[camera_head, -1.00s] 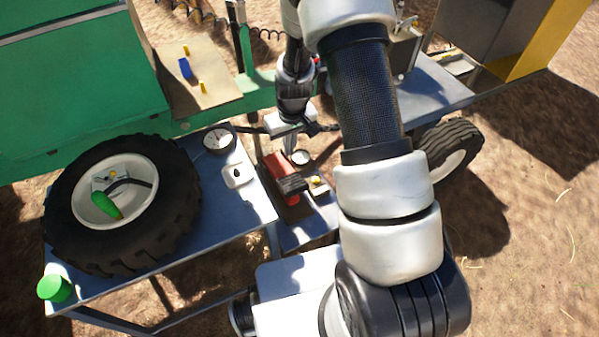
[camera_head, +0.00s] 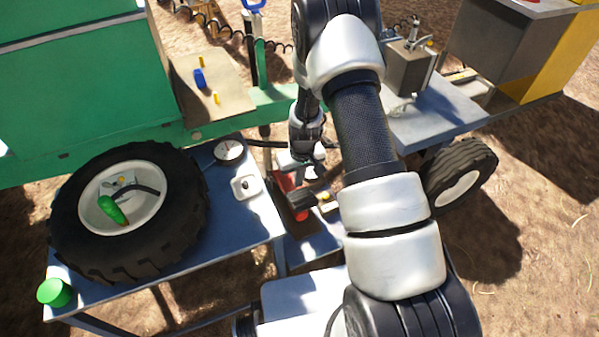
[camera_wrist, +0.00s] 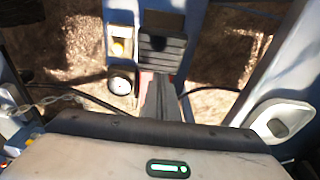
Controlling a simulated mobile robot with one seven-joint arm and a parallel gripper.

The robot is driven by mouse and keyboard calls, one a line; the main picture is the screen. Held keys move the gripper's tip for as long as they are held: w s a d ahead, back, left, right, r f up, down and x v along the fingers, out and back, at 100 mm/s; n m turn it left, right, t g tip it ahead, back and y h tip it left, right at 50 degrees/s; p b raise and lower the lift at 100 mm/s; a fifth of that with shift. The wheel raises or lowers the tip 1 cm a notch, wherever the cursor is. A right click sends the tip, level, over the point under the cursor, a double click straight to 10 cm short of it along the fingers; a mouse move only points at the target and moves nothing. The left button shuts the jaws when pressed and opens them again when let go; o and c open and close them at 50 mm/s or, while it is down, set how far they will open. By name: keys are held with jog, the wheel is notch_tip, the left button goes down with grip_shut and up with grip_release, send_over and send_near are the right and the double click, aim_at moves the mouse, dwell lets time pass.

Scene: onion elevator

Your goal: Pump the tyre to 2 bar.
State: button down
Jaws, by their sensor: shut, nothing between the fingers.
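The tyre (camera_head: 180,215) lies on the blue bench at the left, with a white rim and a dark hose ending in a green piece (camera_head: 112,209) on its hub. A red pump (camera_head: 299,208) with a ribbed black pedal (camera_wrist: 162,50) stands on a lower shelf right of the bench. My gripper (camera_wrist: 170,98) is shut and empty, just above the pump beside the pedal; I cannot tell whether it touches. A small dial (camera_wrist: 121,84) sits beside the pump. A larger round gauge (camera_head: 229,151) is at the bench's back edge; its reading is illegible.
A white piece with a dark centre (camera_head: 246,188) sits on the bench's right edge. A green cup-like thing (camera_head: 55,292) stands at its front left corner. A green machine (camera_head: 75,85) fills the back left. Another wheel (camera_head: 460,183) is at the right.

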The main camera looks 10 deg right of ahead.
aim_at(299, 196)
jog(key=shift+s+d+f, duration=0.1)
jog(key=shift+s+f, duration=0.15)
jog(key=shift+f, duration=0.4)
jog(key=shift+s+f, duration=0.2)
jog(key=shift+f, duration=0.4)
jog(key=shift+s+d+f, duration=0.1)
jog(key=shift+s+f, duration=0.15)
jog(key=shift+f, duration=0.4)
